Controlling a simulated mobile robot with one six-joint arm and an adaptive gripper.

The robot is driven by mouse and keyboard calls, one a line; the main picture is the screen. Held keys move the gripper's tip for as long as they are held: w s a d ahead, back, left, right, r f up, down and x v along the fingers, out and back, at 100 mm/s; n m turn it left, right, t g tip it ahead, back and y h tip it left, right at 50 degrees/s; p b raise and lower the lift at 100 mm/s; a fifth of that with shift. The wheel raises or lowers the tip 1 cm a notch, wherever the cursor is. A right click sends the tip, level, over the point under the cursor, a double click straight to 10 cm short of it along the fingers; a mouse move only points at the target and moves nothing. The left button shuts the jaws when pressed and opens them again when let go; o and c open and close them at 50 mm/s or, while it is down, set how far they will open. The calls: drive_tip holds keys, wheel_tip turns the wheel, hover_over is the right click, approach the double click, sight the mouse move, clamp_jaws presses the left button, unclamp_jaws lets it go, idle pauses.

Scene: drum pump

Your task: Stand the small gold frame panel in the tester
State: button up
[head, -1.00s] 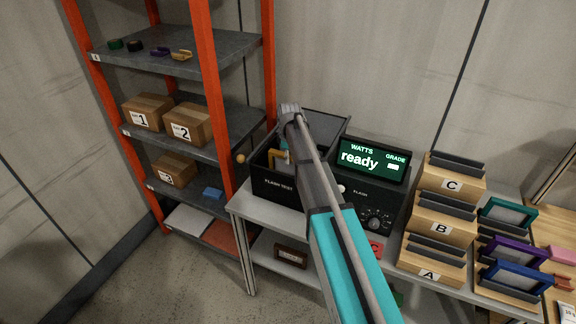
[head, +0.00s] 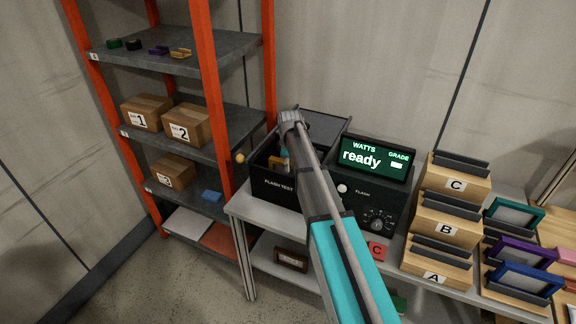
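The tester is a black open box (head: 270,190) marked FLASH TEST, with its lid (head: 322,127) raised at the back. Its display unit (head: 372,170) on the right reads WATTS, GRADE and "ready". A small piece of the gold frame panel (head: 275,163) shows inside the box, low and partly hidden. My arm reaches over the box from the lower right and my gripper (head: 284,158) points down into it, beside the gold panel. Its fingers are mostly hidden by the arm and box, so I cannot tell whether they touch the panel.
Wooden bins A, B and C (head: 445,227) with dark slots stand right of the tester. Teal, purple and blue frame panels (head: 522,277) stand in a rack at far right. An orange-posted shelf (head: 205,90) with boxes stands close on the left.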

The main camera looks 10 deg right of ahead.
drive_tip(key=o, duration=0.4)
drive_tip(key=shift+r, duration=0.15)
wheel_tip(320, 180, up, 12)
drive_tip(key=p, duration=1.2)
drive_tip(key=shift+s, duration=0.1)
idle(0.8)
drive_tip(key=s+m, duration=1)
drive_tip(key=s, duration=1.9)
drive_tip(key=shift+a+m, duration=0.2)
drive_tip(key=shift+m, duration=0.2)
